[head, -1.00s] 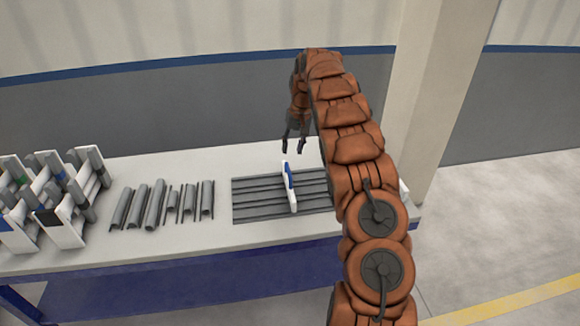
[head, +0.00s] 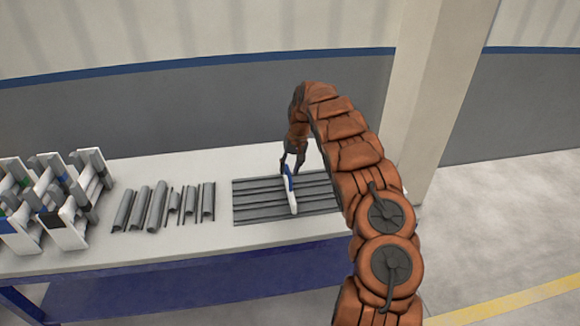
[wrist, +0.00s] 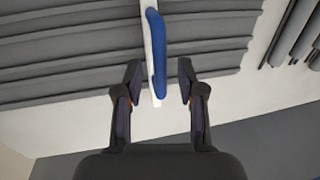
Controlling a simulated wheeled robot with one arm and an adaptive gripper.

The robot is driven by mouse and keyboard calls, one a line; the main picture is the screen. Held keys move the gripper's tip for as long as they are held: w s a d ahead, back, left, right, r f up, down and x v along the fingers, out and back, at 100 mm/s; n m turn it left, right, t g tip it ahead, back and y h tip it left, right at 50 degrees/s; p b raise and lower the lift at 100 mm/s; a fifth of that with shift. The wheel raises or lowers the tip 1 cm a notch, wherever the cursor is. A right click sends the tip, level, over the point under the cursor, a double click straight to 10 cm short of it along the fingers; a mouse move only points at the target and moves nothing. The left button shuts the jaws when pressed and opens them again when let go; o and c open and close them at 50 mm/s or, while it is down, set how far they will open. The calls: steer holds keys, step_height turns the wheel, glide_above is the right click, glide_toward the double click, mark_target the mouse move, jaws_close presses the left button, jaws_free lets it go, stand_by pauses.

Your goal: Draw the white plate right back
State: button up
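The white plate (head: 291,205) stands upright on the grey grooved rack (head: 255,203), with a blue strip along its top edge. In the wrist view the white plate (wrist: 148,50) shows as a thin edge beside its blue strip (wrist: 157,55). My gripper (head: 292,172) is at the back end of the plate. In the wrist view my gripper (wrist: 158,85) is open, with one finger on each side of the plate's end and a gap on both sides.
Several loose grey pipes (head: 157,205) lie left of the rack on the white table (head: 190,246). White stands with pipes (head: 62,225) fill the table's left end. A pillar (head: 436,100) stands behind on the right.

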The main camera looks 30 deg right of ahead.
steer(key=shift+c, duration=0.3)
jaws_close()
stand_by(0.4)
